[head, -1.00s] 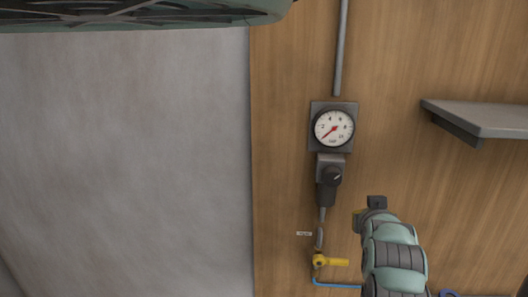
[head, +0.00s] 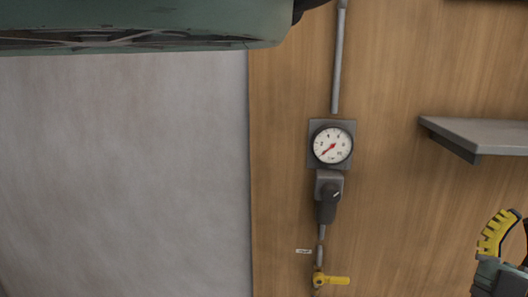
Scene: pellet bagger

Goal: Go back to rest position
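My gripper (head: 500,238) is at the lower right edge of the head view, partly cut off by the frame. One curved yellow finger points up, with a green part of my arm below it and a dark part at the very edge. The other finger does not show clearly, so I cannot tell whether the gripper is open or shut. Nothing held shows in the visible part. It appears to the right of the yellow valve and below the grey shelf (head: 478,134).
A wooden panel carries a round gauge (head: 332,145), its red needle pointing lower left. Below it are a dark regulator knob (head: 330,193) and a yellow-handled valve (head: 332,280). A grey pipe (head: 338,60) runs up. A green machine part (head: 140,32) spans the top left. Grey wall is bare.

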